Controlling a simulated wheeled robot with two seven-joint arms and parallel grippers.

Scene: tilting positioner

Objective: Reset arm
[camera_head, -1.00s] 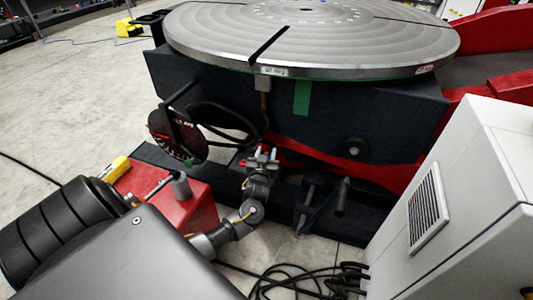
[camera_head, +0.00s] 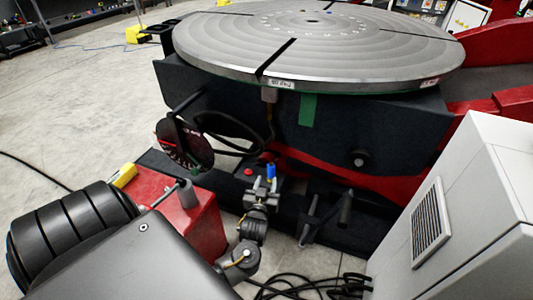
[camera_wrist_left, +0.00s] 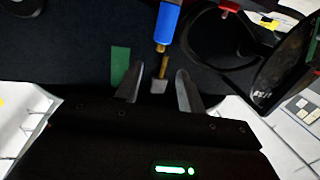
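My left gripper (camera_head: 262,186) is low in front of the positioner's dark base in the head view. In the left wrist view its two fingers (camera_wrist_left: 157,80) are apart. A blue-handled part (camera_wrist_left: 167,24) with a brass-coloured stem points down toward the gap between them, with clear space on either side. The blue part also shows in the head view (camera_head: 271,170), just beyond the gripper. A red knob (camera_head: 248,171) is left of it. The positioner's round grey table (camera_head: 330,50) looks about level. My right gripper is not in view.
A white cabinet (camera_head: 460,215) stands at right. Black cables (camera_head: 310,288) lie on the floor. Open floor (camera_head: 85,110) is at left.

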